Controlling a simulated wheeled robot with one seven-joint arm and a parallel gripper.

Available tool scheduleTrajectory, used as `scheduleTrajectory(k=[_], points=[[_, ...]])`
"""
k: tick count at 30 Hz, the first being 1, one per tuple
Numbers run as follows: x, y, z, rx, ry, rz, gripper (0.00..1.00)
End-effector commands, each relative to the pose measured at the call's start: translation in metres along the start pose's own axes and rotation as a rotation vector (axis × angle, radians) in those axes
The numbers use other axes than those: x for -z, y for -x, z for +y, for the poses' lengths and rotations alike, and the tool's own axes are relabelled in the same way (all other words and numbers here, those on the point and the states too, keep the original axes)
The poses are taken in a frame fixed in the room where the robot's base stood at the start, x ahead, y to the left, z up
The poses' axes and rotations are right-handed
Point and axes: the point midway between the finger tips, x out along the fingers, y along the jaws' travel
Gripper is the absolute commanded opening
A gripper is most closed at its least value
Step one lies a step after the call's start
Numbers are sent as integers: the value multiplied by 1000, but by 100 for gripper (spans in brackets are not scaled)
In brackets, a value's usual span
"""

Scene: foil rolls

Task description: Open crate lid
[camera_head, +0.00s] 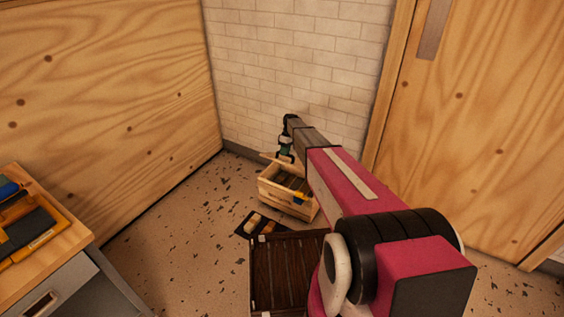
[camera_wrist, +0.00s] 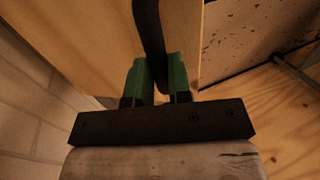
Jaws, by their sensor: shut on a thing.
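A light wooden crate (camera_head: 285,203) stands on the floor near the wall corner. Its top is at least partly uncovered, and dark contents show inside. The lid (camera_head: 270,158) seems raised at the crate's back edge, seen only as a thin tilted strip. My gripper (camera_head: 286,152) is at this raised lid, above the back of the crate. In the wrist view my gripper's green fingers (camera_wrist: 157,82) are shut on a curved black handle (camera_wrist: 150,35) in front of a pale wooden board (camera_wrist: 85,40), which looks like the lid. My arm hides the crate's right side.
A dark slatted box (camera_head: 285,275) sits in front of the crate, with a small dark tray (camera_head: 260,224) beside it. A brick wall (camera_head: 300,70) is close behind. A grey cabinet (camera_head: 70,285) stands at left. Speckled floor (camera_head: 175,220) is free on the left.

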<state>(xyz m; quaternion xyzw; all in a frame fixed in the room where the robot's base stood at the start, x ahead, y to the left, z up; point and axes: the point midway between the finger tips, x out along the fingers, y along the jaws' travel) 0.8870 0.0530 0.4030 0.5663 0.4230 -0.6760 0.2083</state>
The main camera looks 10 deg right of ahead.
Motion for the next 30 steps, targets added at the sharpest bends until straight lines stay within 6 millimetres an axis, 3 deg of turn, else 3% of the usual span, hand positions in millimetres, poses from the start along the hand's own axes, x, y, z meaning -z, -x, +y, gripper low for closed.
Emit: scheduleTrajectory(k=[15, 22, 30], points=[[2, 74, 61, 11, 1, 2, 0], [1, 89, 85, 11, 0, -2, 0], [0, 95, 96, 12, 2, -4, 0]])
